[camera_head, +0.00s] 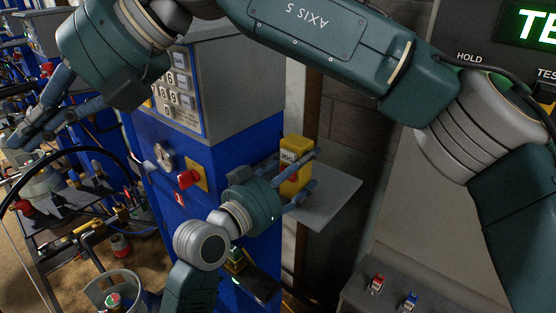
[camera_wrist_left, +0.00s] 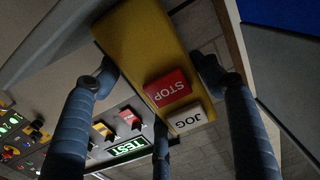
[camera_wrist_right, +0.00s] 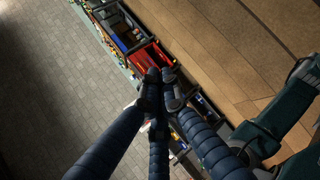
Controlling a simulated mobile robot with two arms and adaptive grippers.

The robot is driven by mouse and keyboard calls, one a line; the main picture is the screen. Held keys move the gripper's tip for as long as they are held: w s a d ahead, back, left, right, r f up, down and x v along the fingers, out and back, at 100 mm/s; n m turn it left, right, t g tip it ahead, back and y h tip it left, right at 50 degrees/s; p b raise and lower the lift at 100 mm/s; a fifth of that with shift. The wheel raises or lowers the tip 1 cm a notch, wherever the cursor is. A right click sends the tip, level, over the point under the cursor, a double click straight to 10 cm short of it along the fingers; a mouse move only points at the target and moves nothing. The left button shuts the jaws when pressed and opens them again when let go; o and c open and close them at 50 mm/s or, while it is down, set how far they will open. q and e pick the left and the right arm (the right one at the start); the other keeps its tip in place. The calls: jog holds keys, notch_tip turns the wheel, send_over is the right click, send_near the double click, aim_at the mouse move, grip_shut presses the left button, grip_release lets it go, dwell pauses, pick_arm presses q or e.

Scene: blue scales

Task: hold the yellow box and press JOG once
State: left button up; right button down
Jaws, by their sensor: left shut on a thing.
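The yellow box (camera_head: 296,150) is upright, over a grey shelf plate (camera_head: 335,197) beside the blue machine; I cannot tell whether it touches the plate. My left gripper (camera_head: 300,180) is shut around the box, with fingers on both sides. In the left wrist view the yellow box (camera_wrist_left: 140,45) carries a red STOP button (camera_wrist_left: 167,88) and a white JOG button (camera_wrist_left: 188,119), both uncovered. My right gripper (camera_head: 25,137) is away at the far left in the head view. The right wrist view shows its fingertips (camera_wrist_right: 160,85) together, with nothing visible between them.
The blue machine (camera_head: 222,170) has a keypad and a red knob (camera_head: 188,178) close to my left wrist. A dark panel with a green TEST display (camera_head: 535,22) is at upper right. A bucket (camera_head: 115,291) and cluttered bench fill the lower left.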

pick_arm(q)
jog(key=shift+w+d, duration=0.1)
jog(key=shift+w, duration=0.2)
pick_arm(e)
jog(key=w+d+f+m+t+h, duration=0.3)
jog(key=w+d+f+h, duration=0.15)
jog(key=w+f, duration=0.45)
pick_arm(q)
jog(key=shift+f, duration=0.1)
jog(key=shift+d, duration=0.1)
jog(key=shift+s, duration=0.2)
jog(key=shift+w, duration=0.2)
pick_arm(e)
jog(key=m+t+h, duration=0.8)
jog(key=h, duration=0.4)
send_near(280, 160)
jog(key=s+r, duration=0.2)
jog(key=s, duration=0.1)
jog(key=shift+s+d+r, duration=0.15)
jog(key=shift+s+r, duration=0.2)
jog(key=x, duration=1)
